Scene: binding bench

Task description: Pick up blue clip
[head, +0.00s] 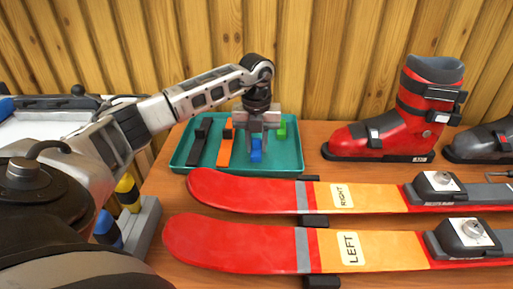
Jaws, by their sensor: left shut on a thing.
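The blue clip (256,150) is over the teal tray (285,161) near the back of the bench. My left gripper (257,136) points down above the tray and is shut on the blue clip, with the clip's lower part showing below the fingers. I cannot tell whether the clip still touches the tray floor. A green clip (281,130) is just right of the gripper, partly hidden by it. My right gripper is not in view.
The tray also holds a black strap (198,145) and an orange strap (225,147). Two red and orange skis, marked RIGHT (343,196) and LEFT (349,248), lie in front. A red boot (405,115) stands right of the tray. A wooden wall (330,55) closes the back.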

